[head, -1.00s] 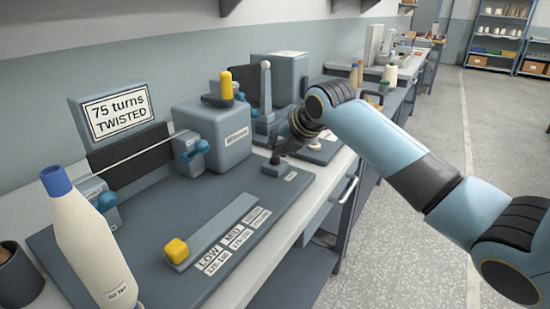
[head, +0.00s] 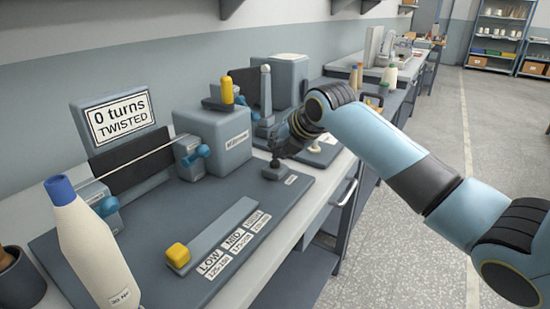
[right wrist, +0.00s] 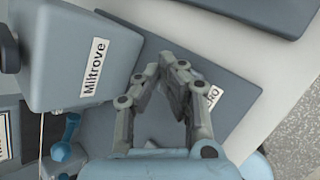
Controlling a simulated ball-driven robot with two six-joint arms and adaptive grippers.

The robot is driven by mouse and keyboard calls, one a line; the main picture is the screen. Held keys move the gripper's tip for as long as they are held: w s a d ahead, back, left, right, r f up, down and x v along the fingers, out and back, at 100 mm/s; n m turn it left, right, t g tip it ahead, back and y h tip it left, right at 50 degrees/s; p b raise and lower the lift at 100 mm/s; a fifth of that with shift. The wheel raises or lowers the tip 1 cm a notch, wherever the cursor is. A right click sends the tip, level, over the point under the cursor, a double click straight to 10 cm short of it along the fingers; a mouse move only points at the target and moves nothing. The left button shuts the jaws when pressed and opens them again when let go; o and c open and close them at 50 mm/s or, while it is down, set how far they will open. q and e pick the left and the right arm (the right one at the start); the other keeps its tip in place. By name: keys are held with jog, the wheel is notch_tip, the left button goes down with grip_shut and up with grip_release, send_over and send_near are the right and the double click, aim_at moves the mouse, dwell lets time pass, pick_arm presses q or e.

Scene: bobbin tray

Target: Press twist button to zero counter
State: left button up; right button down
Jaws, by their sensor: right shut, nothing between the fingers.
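The counter display (head: 121,118) on the left reads "0 turns TWISTED". The twist button (head: 275,172) is a small dark block near the right end of the grey tester base. My right gripper (head: 274,152) is directly above the button, shut and empty, with its fingers pointing down. Whether the fingertips touch the button is not clear. In the right wrist view the closed fingers (right wrist: 166,66) hide most of the button, and part of a white label (right wrist: 213,97) shows beside them. My left gripper is not in view.
A grey housing (head: 215,140) labelled "Miltrove" stands left of the gripper, with blue clamps and a stretched yarn. A yellow slider knob (head: 177,254) sits on the base (head: 150,238). Free floor lies right.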

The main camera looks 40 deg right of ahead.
aim_at(278, 161)
jog(key=shift+r, duration=0.4)
jog(key=shift+r, duration=0.1)
notch_tip(278, 161, up, 5)
jog(key=p, duration=0.5)
dwell(0.7)
